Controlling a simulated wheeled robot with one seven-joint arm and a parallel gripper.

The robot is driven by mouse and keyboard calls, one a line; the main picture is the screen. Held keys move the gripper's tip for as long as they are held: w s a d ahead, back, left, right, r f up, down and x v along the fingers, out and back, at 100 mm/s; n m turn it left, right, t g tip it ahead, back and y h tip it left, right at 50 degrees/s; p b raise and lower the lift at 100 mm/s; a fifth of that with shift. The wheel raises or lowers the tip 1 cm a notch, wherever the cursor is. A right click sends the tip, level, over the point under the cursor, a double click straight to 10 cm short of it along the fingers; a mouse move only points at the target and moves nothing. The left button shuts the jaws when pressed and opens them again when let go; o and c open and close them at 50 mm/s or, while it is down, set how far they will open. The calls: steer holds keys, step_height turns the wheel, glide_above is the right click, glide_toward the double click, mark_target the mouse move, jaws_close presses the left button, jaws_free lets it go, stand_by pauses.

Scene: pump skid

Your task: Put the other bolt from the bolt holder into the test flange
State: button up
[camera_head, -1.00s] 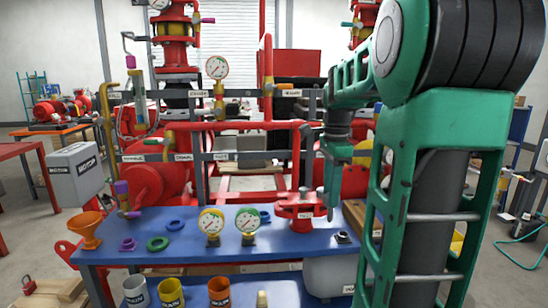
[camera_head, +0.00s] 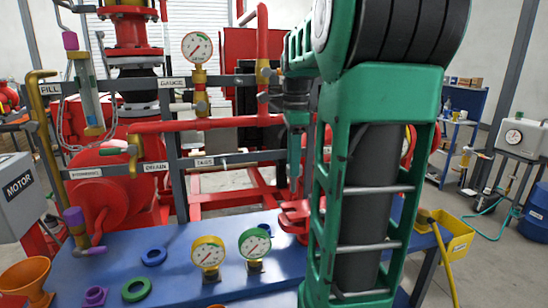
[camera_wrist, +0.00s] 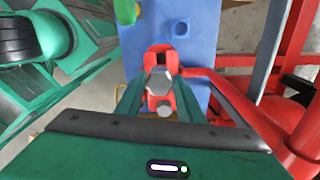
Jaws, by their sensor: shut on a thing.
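The red test flange (camera_head: 293,213) stands on the blue table, partly hidden behind my arm in the head view. In the wrist view the flange (camera_wrist: 162,57) lies below my fingers. My gripper (camera_wrist: 158,88) is shut on a grey hex-head bolt (camera_wrist: 158,78), whose head shows between the green fingers. The held bolt covers part of the flange, so I cannot tell whether its tip touches a hole. In the head view my gripper (camera_head: 295,187) points down over the flange.
Two gauges, one yellow (camera_head: 208,252) and one green (camera_head: 254,244), stand left of the flange on the blue table (camera_head: 185,280). Red pipework (camera_head: 225,124) and a grey labelled rail run behind it. A yellow bin (camera_head: 447,238) is at the right.

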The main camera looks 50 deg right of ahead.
steer(key=shift+w+f, duration=0.2)
steer(key=shift+w, duration=0.05)
steer(key=shift+f, duration=2.8)
steer(key=shift+f, duration=2.8)
steer(key=o, duration=1.2)
steer(key=shift+c, duration=0.2)
steer(key=shift+r, duration=0.1)
step_height(320, 180, up, 11)
steer(key=shift+w+f, duration=0.1)
steer(key=shift+f, duration=0.1)
